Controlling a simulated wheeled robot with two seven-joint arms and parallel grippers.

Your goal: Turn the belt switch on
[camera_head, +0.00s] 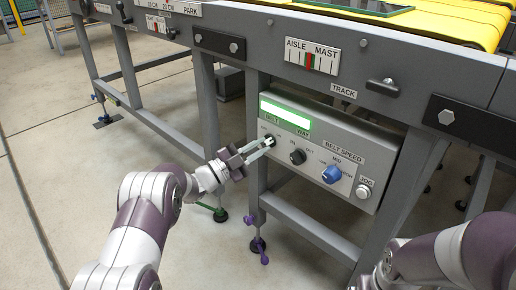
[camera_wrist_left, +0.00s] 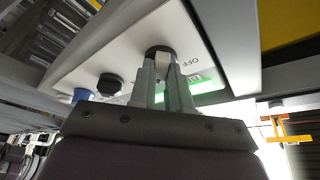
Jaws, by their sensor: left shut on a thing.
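The belt switch (camera_head: 271,139) is a small dark knob at the left end of the grey control panel (camera_head: 344,142), under the BELT label. My left gripper (camera_head: 267,144) is shut on this knob. In the left wrist view, both fingers of my left gripper (camera_wrist_left: 165,68) close around the dark round knob (camera_wrist_left: 157,50), with OFF lettering beside it. The fingers hide part of the knob and its markings, so I cannot tell its exact setting. My right gripper is out of view; only part of that arm shows at the lower right.
A lit green display (camera_head: 286,112) sits above the switch. To its right are a black WAY knob (camera_head: 297,156), a blue belt speed knob (camera_head: 331,174) and a JOG button (camera_head: 364,191). The conveyor frame (camera_head: 390,62) overhangs the panel, with legs below. Open floor lies at left.

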